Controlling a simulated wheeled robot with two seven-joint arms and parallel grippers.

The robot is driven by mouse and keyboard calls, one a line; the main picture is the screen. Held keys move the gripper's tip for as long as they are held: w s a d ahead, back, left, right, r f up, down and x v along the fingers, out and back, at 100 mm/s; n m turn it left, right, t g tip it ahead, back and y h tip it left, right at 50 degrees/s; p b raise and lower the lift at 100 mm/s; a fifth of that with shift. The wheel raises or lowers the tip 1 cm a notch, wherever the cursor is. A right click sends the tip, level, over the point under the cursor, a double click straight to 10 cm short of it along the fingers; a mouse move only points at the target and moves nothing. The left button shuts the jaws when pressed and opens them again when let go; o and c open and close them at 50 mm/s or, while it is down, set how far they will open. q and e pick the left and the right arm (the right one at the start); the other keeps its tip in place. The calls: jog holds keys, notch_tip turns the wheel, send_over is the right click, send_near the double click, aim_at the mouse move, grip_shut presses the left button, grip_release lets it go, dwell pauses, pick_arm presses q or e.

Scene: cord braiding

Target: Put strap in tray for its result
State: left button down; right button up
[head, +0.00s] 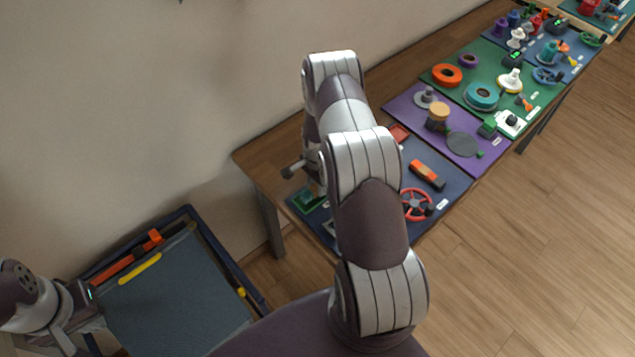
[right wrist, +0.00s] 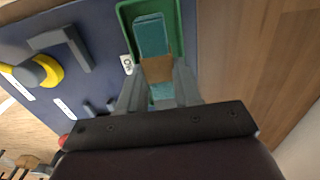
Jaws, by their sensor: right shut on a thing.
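In the right wrist view, my right gripper (right wrist: 158,82) is shut on a teal strap (right wrist: 152,38) with a tan-brown section between the fingertips. The strap's far part lies within the outline of a green tray (right wrist: 181,22). I cannot tell whether it touches the tray floor. The green tray also shows in the head view (head: 308,199), at the near left of the blue mat, partly behind my right arm.
Purple and green mats with several spools lie farther along the table. The bin (head: 180,285) on the left holds orange and yellow bars.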

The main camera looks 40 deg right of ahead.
jog(key=shift+f+b, duration=0.3)
jog(key=shift+f, duration=0.1)
jog(key=o, duration=1.1)
jog(key=shift+c, duration=0.2)
